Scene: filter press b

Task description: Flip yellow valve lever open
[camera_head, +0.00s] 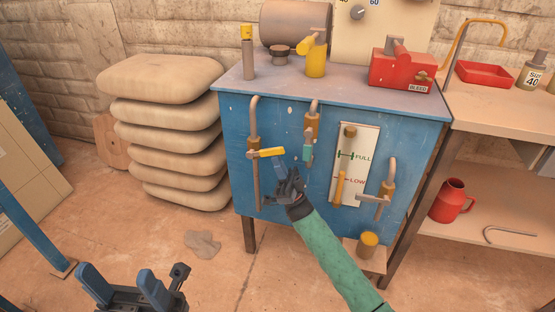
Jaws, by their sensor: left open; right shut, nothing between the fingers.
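The yellow valve lever (269,152) sits on the left pipe (255,125) at the front of the blue cabinet (290,225). It lies about level, its free end to the right. My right gripper (278,166) is shut and empty, its blue fingertips just below the lever's free end. I cannot tell whether they touch it. My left gripper (122,281) is open and empty, low at the bottom left, far from the cabinet.
A teal-handled valve (308,147) is close right of my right gripper. Farther right are a level gauge (347,157) and another tap (387,190). Stacked sacks (165,130) stand left of the cabinet. The floor between my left gripper and the cabinet is mostly clear.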

